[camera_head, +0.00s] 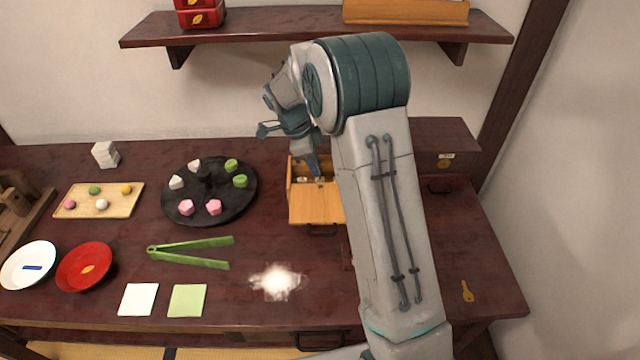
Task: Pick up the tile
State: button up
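My gripper (289,148) hangs above the back of the table, over the left side of a small open wooden box (316,208). Its two fingers are spread apart, with nothing visible between them. One finger points left and the other points down toward the box. Small pale pieces (309,181) lie inside the box and may be tiles, but they are partly hidden by my gripper and arm. A flat white square (138,299) and a flat light green square (187,300) lie at the table's front edge. I cannot tell which piece is the tile.
A black round tray (208,217) with several sweets, green tongs (192,252) and a wooden board (99,212) stand left of the box. A red dish (84,281) and a white dish (28,278) are front left. A shelf (250,30) hangs above.

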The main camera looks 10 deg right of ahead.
aim_at(320, 178)
jog(key=x, duration=0.4)
jog(key=shift+f, duration=0.3)
grip_shut()
